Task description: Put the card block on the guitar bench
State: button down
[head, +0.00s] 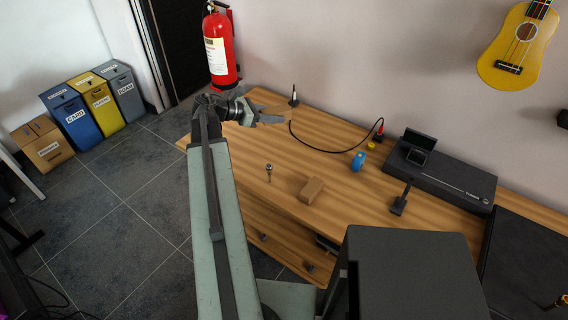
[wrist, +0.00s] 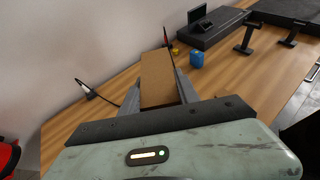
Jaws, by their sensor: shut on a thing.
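My gripper (head: 270,117) is over the far left end of the wooden guitar bench (head: 340,220) in the head view. In the wrist view its two fingers (wrist: 158,98) are shut on a flat brown card block (wrist: 157,72), which points away from the wrist. In the head view the held block blends with the wood behind it. I cannot tell whether it touches the bench top. The bench top also shows in the wrist view (wrist: 240,80).
Another brown block (head: 311,190) lies mid-bench. A cable (head: 325,150) runs along the back. A yellow guitar (head: 515,50) hangs above.

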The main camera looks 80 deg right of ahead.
jog(key=n+t+h+b, duration=0.1)
jog(key=n+h+b, duration=0.1)
jog(key=b, duration=0.7)
send_over(274, 157)
notch_tip(274, 157, down, 12)
notch_tip(274, 157, down, 11)
jog(key=b, duration=1)
jog(key=shift+a+b, duration=0.15)
jog(key=shift+b, duration=0.15)
jog(key=c, duration=0.9)
grip_release()
jog(key=shift+r, duration=0.1)
jog(key=shift+w+a+r+p, duration=0.1)
jog(key=shift+r+p, duration=0.25)
jog(key=shift+p, duration=0.15)
jog(key=p+v, duration=0.4)
jog(key=v, duration=0.7)
jog(key=shift+w+a+r, duration=0.1)
jog(key=shift+w+a, duration=0.05)
jog(key=shift+w, duration=0.1)
